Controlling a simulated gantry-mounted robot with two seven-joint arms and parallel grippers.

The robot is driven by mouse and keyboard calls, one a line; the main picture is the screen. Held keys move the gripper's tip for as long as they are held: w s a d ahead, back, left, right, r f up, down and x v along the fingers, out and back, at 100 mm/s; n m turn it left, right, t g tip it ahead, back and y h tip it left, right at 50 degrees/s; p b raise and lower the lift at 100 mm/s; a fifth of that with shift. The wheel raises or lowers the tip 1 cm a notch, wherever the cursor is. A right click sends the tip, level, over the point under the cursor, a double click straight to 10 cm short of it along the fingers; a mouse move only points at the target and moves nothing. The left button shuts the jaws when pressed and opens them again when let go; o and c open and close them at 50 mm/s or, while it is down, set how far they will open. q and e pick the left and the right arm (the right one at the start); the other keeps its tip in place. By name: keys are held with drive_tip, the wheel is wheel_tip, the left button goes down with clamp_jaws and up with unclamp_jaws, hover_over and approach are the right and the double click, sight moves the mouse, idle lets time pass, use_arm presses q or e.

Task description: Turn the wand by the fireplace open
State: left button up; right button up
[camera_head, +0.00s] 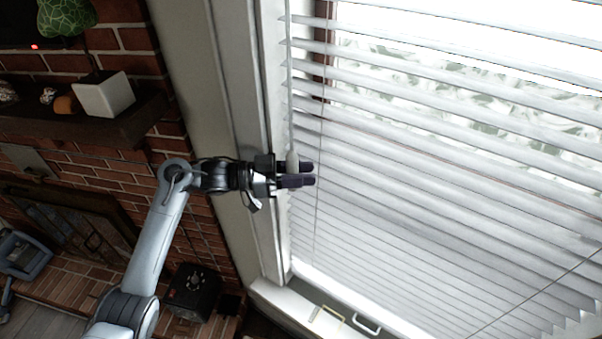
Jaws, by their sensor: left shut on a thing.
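The wand (289,75) is a thin light rod hanging down along the left edge of the white window blinds (430,150). It ends in a thicker pale grip (292,161) at my left gripper. My left gripper (306,175) comes in from the left with its dark fingers pointing right, and it is shut on the wand's grip. The blind slats are tilted, with gaps showing outside greenery at the upper right and closer-set slats lower down. My right gripper is not in view.
A brick fireplace wall (110,45) with a dark mantel shelf (85,125) stands at the left. A white planter (104,95) sits on the shelf. A dark box (193,291) stands on the brick hearth below. The pale window frame (262,110) runs close behind my left gripper. Thin cords hang before the slats.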

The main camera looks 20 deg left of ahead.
use_arm(q)
drive_tip(key=o, duration=1)
drive_tip(key=shift+c, duration=0.2)
drive_tip(key=shift+s+a+f, duration=0.1)
drive_tip(key=shift+s+a, duration=0.05)
drive_tip(key=shift+a, duration=0.2)
drive_tip(key=b+v, duration=0.4)
drive_tip(key=v, duration=0.6)
